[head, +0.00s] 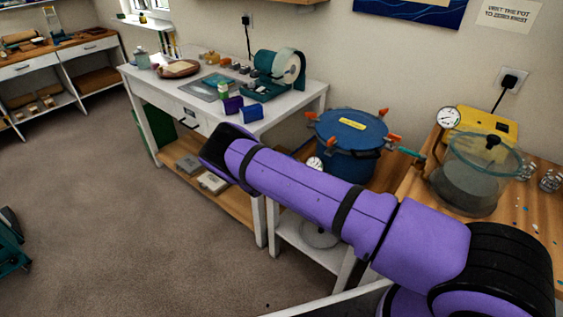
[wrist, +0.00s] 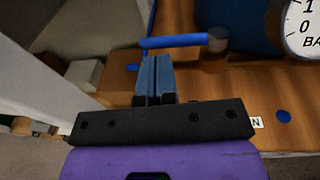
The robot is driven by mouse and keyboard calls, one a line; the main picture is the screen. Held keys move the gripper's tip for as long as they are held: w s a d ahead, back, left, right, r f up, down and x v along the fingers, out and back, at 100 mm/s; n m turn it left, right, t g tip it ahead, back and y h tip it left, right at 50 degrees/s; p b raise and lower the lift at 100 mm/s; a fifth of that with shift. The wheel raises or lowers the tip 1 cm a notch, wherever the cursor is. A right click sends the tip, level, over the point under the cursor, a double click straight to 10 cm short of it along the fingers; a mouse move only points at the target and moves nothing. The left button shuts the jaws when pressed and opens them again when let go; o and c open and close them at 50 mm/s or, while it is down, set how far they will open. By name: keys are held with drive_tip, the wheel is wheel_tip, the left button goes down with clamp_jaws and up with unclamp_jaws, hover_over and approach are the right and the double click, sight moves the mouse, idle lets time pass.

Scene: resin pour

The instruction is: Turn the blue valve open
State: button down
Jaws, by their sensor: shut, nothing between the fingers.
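The blue valve handle (wrist: 175,41) is a bar lying nearly level across the upper middle of the wrist view. Its right end meets a grey-brown cylindrical fitting (wrist: 217,42). My gripper (wrist: 155,62) is shut and empty, its blue-grey fingers together. The fingertips appear just below the left part of the handle in the picture; whether they touch it I cannot tell. In the head view my purple arm hides the gripper and the valve. The blue pot (head: 340,150) with orange clamps stands behind the arm.
A pressure gauge (wrist: 304,28) is close at the right in the wrist view. A white label ending in N (wrist: 257,122) and a blue dot (wrist: 284,116) are on the wooden surface. A glass chamber (head: 470,175) stands right of the pot. Open floor (head: 110,220) lies left.

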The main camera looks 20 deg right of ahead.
drive_tip(key=a+f+v, duration=0.1)
drive_tip(key=v, duration=1.1)
drive_tip(key=shift+w+r, duration=0.25)
drive_tip(key=shift+w, duration=0.05)
drive_tip(key=s+d+r+m+g, duration=0.1)
drive_tip(key=d+r+m+g, duration=0.3)
drive_tip(key=r, duration=0.5)
drive_tip(key=d+r+m+g, duration=0.3)
drive_tip(key=r+m, duration=0.2)
drive_tip(key=r, duration=0.5)
drive_tip(key=s+d+r+m+g+y, duration=0.2)
drive_tip(key=s+d+r+m, duration=0.25)
drive_tip(key=r, duration=0.55)
drive_tip(key=s+d+r+m+g+y, duration=0.1)
drive_tip(key=s+d+r+m+y, duration=0.2)
drive_tip(key=s+r, duration=0.45)
drive_tip(key=s+d+r+m+y, duration=0.2)
drive_tip(key=s+r+m, duration=0.1)
drive_tip(key=s+r, duration=0.4)
drive_tip(key=s+d+r+m+y, duration=0.2)
drive_tip(key=s+r+m, duration=0.1)
drive_tip(key=s+r, duration=0.4)
drive_tip(key=s+a+r+m+t+y, duration=0.1)
drive_tip(key=s+r+m+t, duration=0.1)
drive_tip(key=s, duration=0.7)
drive_tip(key=s+r+m+t+y, duration=0.2)
drive_tip(key=s, duration=0.7)
drive_tip(key=shift+s+a, duration=0.3)
drive_tip(key=shift+a, duration=0.1)
